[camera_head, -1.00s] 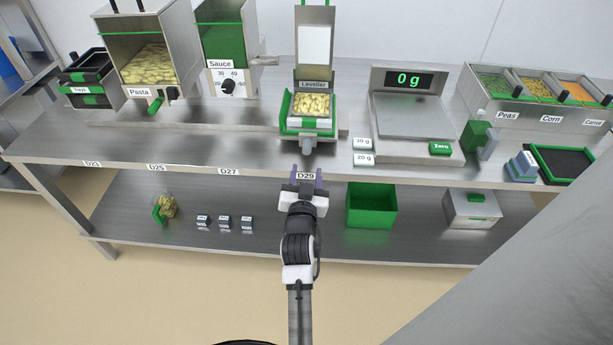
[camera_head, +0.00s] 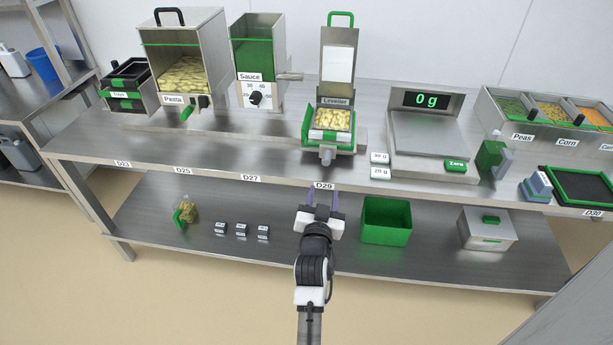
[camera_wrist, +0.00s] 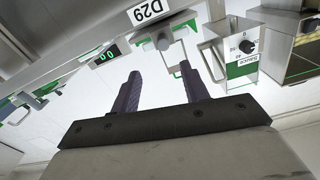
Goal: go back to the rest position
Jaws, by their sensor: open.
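My gripper (camera_head: 323,203) is in front of the bench's front edge, just below the D29 label (camera_head: 323,186) in the head view. Its two purple fingers are apart with nothing between them, as the wrist view also shows (camera_wrist: 160,90). The leveller (camera_head: 331,101) stands on the bench just beyond it, with a tray of pasta (camera_head: 331,119) in its green frame. My gripper touches neither the leveller nor the bench as far as I can see.
The steel bench (camera_head: 240,160) runs across the view. On it stand the pasta dispenser (camera_head: 150,85), sauce dispenser (camera_head: 248,75), scale (camera_head: 425,130) reading 0 g and vegetable bins (camera_head: 545,132). The lower shelf (camera_head: 330,255) holds a green bin (camera_head: 386,222) and a steel box (camera_head: 487,235).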

